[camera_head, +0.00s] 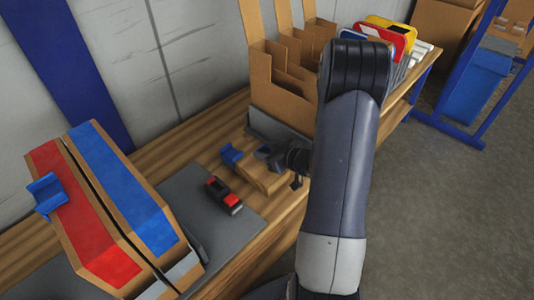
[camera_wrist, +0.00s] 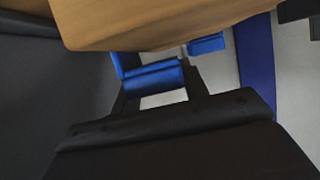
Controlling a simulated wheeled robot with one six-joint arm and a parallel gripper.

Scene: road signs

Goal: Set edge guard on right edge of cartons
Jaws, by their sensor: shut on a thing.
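Two cartons stand side by side at the left of the head view, one with a red top band (camera_head: 80,210) and one with a blue top band (camera_head: 125,190). A blue edge guard (camera_head: 47,193) sits on the left edge of the red-banded carton. My gripper (camera_head: 268,153) is at a low wooden block (camera_head: 262,183) on the bench. In the wrist view, my gripper (camera_wrist: 155,88) is shut on a blue edge guard (camera_wrist: 150,78) beside the block's edge. Another blue guard (camera_head: 231,155) is just beyond it, also in the wrist view (camera_wrist: 206,44). My arm partly hides the block.
A red and black tool (camera_head: 224,195) lies on a grey mat (camera_head: 190,200) between cartons and block. Cardboard bins (camera_head: 280,85) stand behind the gripper, with red and yellow items (camera_head: 385,35) further right. A wall borders the bench's back; open floor (camera_head: 440,200) lies to the right.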

